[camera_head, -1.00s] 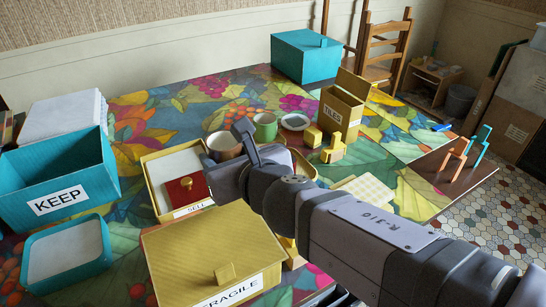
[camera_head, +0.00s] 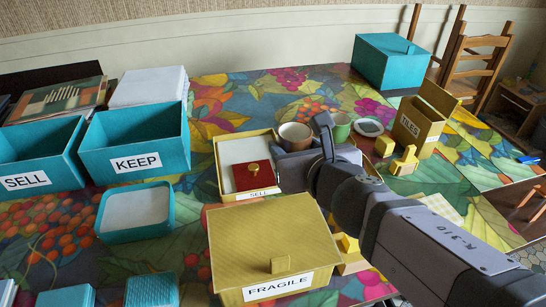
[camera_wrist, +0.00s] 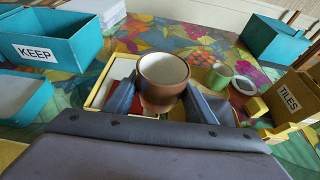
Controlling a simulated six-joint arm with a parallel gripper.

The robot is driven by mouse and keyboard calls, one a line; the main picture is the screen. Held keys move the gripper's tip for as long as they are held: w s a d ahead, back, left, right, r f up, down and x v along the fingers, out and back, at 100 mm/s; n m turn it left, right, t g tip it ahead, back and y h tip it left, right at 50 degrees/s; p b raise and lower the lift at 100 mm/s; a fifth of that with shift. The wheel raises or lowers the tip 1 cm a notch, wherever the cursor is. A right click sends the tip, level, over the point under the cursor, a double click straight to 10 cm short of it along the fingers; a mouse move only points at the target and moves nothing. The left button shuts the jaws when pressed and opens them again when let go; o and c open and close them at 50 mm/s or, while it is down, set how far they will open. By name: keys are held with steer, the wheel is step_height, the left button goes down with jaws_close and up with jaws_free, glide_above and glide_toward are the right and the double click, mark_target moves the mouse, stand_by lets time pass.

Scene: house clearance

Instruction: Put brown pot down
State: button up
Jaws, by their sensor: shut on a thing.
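The brown pot (camera_wrist: 162,84), with a cream inside, is held upright between the two fingers of my gripper (camera_wrist: 163,100) in the wrist view. In the head view the pot (camera_head: 296,133) shows just behind my gripper (camera_head: 322,142), which hides its lower part. My gripper is shut on the pot. The pot is over or near the right end of the yellow tray marked SELL (camera_head: 228,192). I cannot tell if its base touches anything.
A red box with a gold knob (camera_head: 254,176) lies in the yellow tray. A green mug (camera_head: 340,128) and a white dish (camera_head: 369,127) stand to the right. The yellow FRAGILE box (camera_head: 270,240) is in front. Teal KEEP (camera_head: 134,142) and SELL (camera_head: 35,155) boxes stand left.

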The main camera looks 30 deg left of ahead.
steer(key=w+a+r+n+g+y+p, duration=0.25)
steer(key=a+p, duration=0.35)
steer(key=a, duration=0.3)
steer(key=n+g+y+p, duration=0.1)
steer(key=n+g+p, duration=0.5)
steer(key=p, duration=0.2)
glide_above(249, 154)
steer(key=f, duration=0.1)
steer(key=shift+a+f+g, duration=0.1)
steer(key=shift+f+g, duration=0.35)
steer(key=shift+f, duration=0.15)
steer(key=shift+f, duration=4.95)
steer(key=shift+f, duration=0.2)
steer(key=o, duration=1.2)
steer(key=shift+r, duration=0.1)
